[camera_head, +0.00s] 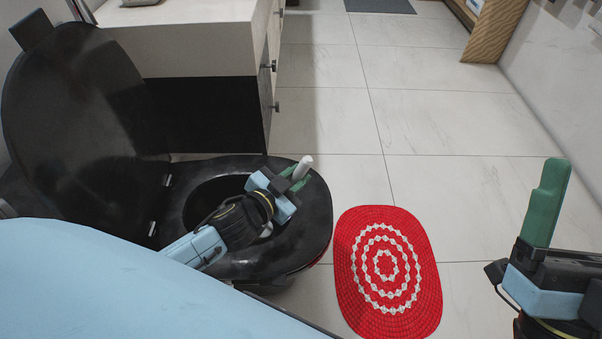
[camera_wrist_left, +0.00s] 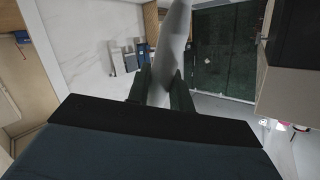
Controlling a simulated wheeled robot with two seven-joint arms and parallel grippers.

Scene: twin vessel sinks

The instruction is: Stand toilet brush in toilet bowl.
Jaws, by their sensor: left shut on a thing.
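The black toilet bowl (camera_head: 315,222) stands at the lower left with its lid (camera_head: 75,110) raised. My left gripper (camera_head: 297,180) is over the bowl's opening and right rim, shut on the toilet brush. The brush's pale handle end (camera_head: 305,163) sticks up past the green fingers. A small pale part shows below the gripper by the opening, perhaps the brush's lower end; the arm hides most of it. In the left wrist view, the pale handle (camera_wrist_left: 172,45) stands between the two fingers. My right gripper (camera_head: 547,205) is raised at the right edge, away from the bowl; its fingers overlap in view.
A red oval mat (camera_head: 400,225) with white rings lies on the floor right of the bowl. A white and black cabinet (camera_head: 190,45) with drawer handles stands behind the bowl. The tiled floor (camera_head: 440,120) is clear beyond the mat.

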